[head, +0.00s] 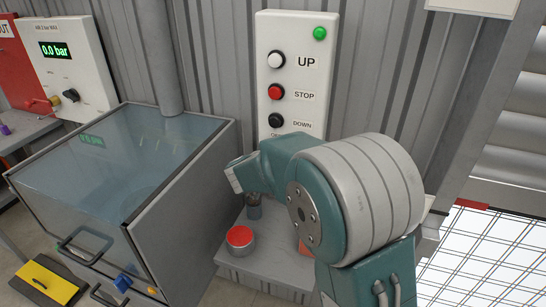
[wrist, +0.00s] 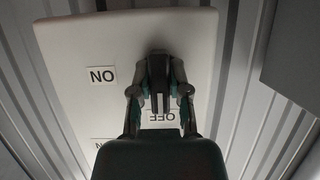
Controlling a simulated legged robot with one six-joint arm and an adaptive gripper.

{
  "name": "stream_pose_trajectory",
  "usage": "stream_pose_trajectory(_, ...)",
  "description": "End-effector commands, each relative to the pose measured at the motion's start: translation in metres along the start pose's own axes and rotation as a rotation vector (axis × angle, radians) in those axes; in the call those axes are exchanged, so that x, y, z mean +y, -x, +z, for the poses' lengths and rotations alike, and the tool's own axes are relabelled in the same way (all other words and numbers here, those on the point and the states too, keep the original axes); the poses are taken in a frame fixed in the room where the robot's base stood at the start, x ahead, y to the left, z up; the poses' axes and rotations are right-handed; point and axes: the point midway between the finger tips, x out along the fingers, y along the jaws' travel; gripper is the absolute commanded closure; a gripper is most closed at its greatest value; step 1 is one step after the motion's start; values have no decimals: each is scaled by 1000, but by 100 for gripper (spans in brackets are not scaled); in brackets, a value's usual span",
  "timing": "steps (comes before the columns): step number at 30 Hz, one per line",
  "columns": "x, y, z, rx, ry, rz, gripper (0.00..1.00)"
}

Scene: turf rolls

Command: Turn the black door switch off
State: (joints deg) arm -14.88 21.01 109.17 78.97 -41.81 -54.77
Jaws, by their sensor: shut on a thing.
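The white door control panel (head: 288,75) hangs on the corrugated wall; the wrist view shows its lower part (wrist: 75,40) turned over, with an ON label left of my gripper and an OFF label behind it. My gripper (wrist: 159,82) is shut on the black door switch (wrist: 157,53). Only a small dark part of the switch shows beyond the fingers, so its exact angle cannot be told. In the head view my arm hides both the switch and the fingers.
The panel also carries a white UP button (head: 276,59), a red STOP button (head: 276,91), a black DOWN button (head: 276,120) and a lit green lamp (head: 319,33). A glass-topped cabinet (head: 185,170) stands left.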

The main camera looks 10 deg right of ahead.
Motion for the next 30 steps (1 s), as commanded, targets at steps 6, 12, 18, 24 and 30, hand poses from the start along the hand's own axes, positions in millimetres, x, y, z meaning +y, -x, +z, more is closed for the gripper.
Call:
stream_pose_trajectory(6, -2, 0, -1, 1, 9, -1, 100)
stream_pose_trajectory(12, -2, 0, -1, 1, 9, -1, 100)
stream_pose_trajectory(18, -1, 0, -1, 2, 8, 0, 43)
stream_pose_trajectory(24, -1, 0, -1, 1, 7, 1, 43)
stream_pose_trajectory(30, -1, 10, -2, 2, 6, -1, 43)
